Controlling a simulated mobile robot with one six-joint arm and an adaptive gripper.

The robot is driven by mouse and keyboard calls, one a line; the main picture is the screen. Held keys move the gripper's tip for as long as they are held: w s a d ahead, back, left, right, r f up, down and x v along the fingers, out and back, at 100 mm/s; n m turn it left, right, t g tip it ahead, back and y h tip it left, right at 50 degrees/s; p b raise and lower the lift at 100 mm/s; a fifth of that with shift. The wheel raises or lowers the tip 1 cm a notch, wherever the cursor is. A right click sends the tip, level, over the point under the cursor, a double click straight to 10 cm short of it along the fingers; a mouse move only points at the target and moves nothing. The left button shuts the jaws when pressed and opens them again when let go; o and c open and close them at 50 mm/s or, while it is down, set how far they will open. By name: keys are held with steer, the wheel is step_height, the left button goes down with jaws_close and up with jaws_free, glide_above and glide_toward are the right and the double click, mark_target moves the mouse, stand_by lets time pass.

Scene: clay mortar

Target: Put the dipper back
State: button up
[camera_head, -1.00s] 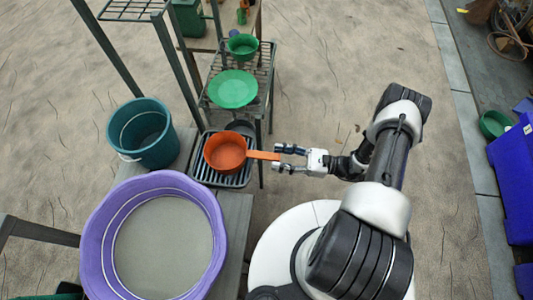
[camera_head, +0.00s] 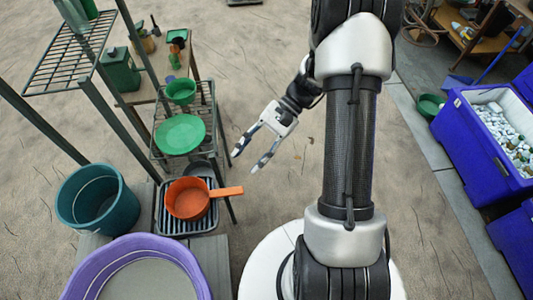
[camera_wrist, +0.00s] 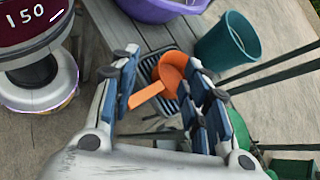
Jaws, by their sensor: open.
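The orange dipper (camera_head: 187,199) rests upright on a dark slatted rack (camera_head: 173,226), its handle pointing right over the rack's edge. It also shows in the wrist view (camera_wrist: 172,72), seen between and beyond my fingers. My gripper (camera_head: 244,160) is open and empty, above and to the right of the dipper's handle, clear of it. Its two fingers also show wide apart in the wrist view (camera_wrist: 160,100).
A teal bucket (camera_head: 118,214) and a purple tub (camera_head: 190,262) stand left of and below the rack. A wire shelf behind holds a green plate (camera_head: 180,134) and a green bowl (camera_head: 181,90). Blue crates (camera_head: 468,135) stand at the right. Open ground lies right of the shelf.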

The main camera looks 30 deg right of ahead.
steer(key=s+a+r+n+t+h, duration=0.1)
steer(key=s+r+n+t+h, duration=0.2)
steer(key=r, duration=0.7)
steer(key=s+a+r+n+t+h, duration=0.1)
steer(key=s+r+n+t+h, duration=0.3)
steer(key=s+r+n+h, duration=0.4)
steer(key=shift+s+r, duration=0.85)
steer(key=shift+s, duration=0.3)
steer(key=shift+a, duration=0.1)
steer(key=shift+c, duration=0.5)
